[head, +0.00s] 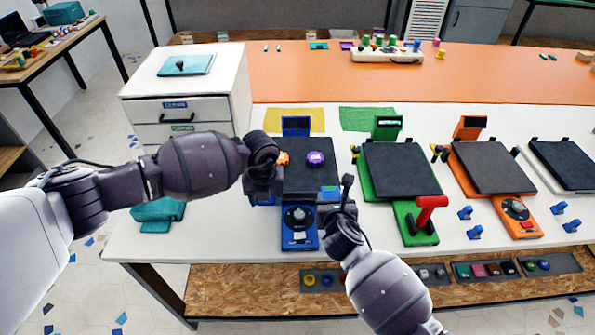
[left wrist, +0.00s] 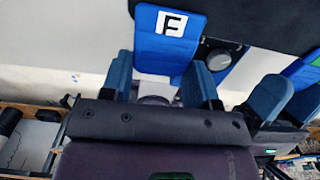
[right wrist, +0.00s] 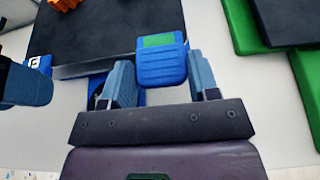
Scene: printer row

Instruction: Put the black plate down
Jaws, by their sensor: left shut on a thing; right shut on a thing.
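The black plate (head: 305,182) is level over the blue printer (head: 299,238). I cannot tell whether it touches the printer. An orange knobbed part (head: 283,158) and a purple one (head: 315,158) sit on it. My wrists hide parts of the printer.
A white drawer cabinet (head: 215,95) stands at the left. Yellow (head: 294,120) and green (head: 368,118) mats lie behind. Small blue clips lie at the right.

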